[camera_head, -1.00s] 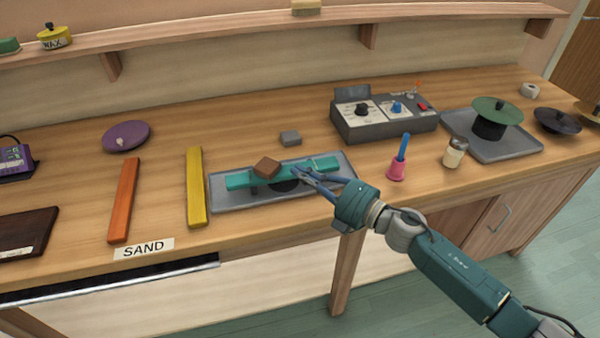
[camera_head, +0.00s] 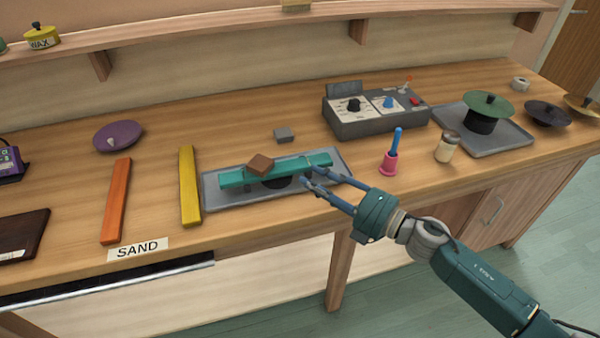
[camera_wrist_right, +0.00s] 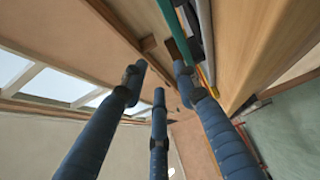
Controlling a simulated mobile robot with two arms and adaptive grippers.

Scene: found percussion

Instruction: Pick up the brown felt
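The brown felt (camera_head: 261,164) is a small brown block resting on top of the teal bar (camera_head: 304,164), left of the bar's middle. The teal bar lies across a black support on a grey tray (camera_head: 221,201). My right gripper (camera_head: 311,176) is at the tray's right side, to the right of the felt and apart from it. Its fingers are spread and hold nothing. In the right wrist view, the spread fingers (camera_wrist_right: 160,85) show nothing gripped between them. The teal bar (camera_wrist_right: 171,20) shows beyond them at the top. My left gripper is not in view.
A grey block (camera_head: 284,135) lies behind the tray. Yellow (camera_head: 189,186) and orange (camera_head: 116,200) bars lie to the left. A control box (camera_head: 374,118), a pink bell with a blue handle (camera_head: 389,164) and a jar (camera_head: 447,147) stand to the right.

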